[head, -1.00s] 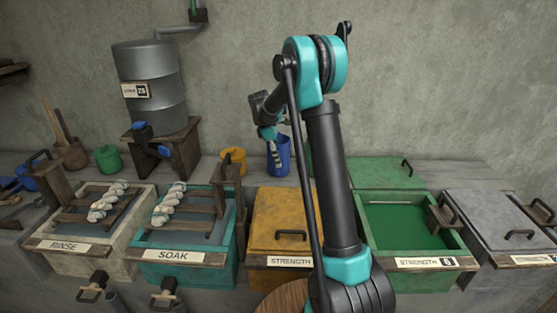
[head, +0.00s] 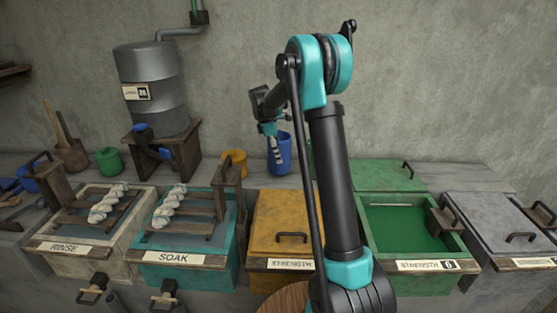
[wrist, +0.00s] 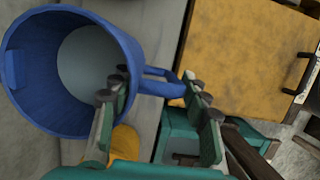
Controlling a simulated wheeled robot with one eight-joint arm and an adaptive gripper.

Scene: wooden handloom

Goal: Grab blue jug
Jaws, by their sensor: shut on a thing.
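The blue jug (head: 285,157) is behind the yellow lidded vat, near the back wall in the head view. In the wrist view I look down into the open mouth of the blue jug (wrist: 22,75); its inside shows a pale grey bottom. Its handle (wrist: 160,88) points toward my gripper and runs between the fingers. My gripper (wrist: 160,118) is shut on that handle, with a finger on each side. In the head view my gripper (head: 274,143) partly covers the jug's front.
A yellow cup (head: 234,162) stands just left of the jug, and a green pot (head: 108,160) further left. The yellow vat lid (head: 285,222) is in front. The teal SOAK vat (head: 238,250) has a post rising at its right. An open green vat (head: 405,228) is at the right.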

